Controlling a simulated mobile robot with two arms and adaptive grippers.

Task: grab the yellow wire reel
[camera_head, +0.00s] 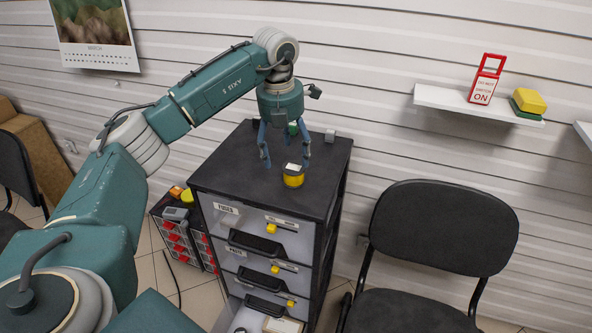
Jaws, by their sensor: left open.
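The yellow wire reel (293,180) stands on the dark top of the drawer cabinet (232,177), near the middle of the top. Its upper part looks pale and dark, and the lower part is yellow. My left gripper (284,164) hangs over the cabinet top, pointing down, with its fingers spread apart. The reel is just below and a little right of the middle between the fingertips. I cannot tell whether a finger touches it. My right gripper is not in view.
A small grey block (330,136) sits at the back of the cabinet top. A black chair (440,228) stands to the right. A small organiser (178,243) stands left of the cabinet.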

